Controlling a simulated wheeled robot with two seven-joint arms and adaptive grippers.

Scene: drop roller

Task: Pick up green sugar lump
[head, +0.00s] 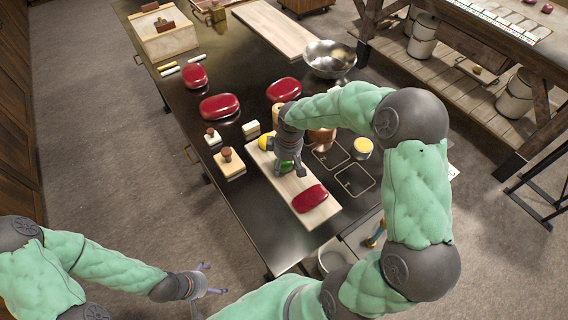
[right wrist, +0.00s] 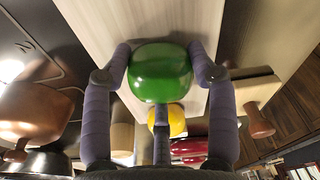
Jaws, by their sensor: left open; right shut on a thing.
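The green sugar lump (right wrist: 160,73) is a glossy, rounded green block over the pale wooden board in the right wrist view. My right gripper (right wrist: 163,72) has its two fingers on either side of it, shut on it. In the head view the green sugar lump (head: 286,167) shows only in part under my right gripper (head: 287,168), low at the board (head: 318,214). I cannot tell whether the lump still touches the board. My left gripper (head: 205,281) is open and empty, off the table at the lower left.
A red lump (head: 309,198) lies on the board's near end. A yellow lump (head: 265,142) sits at its far end. Wooden stamps (head: 229,163), larger red lumps (head: 220,107), a metal bowl (head: 329,59) and a yellow-topped jar (head: 362,147) stand around on the dark table (head: 262,225).

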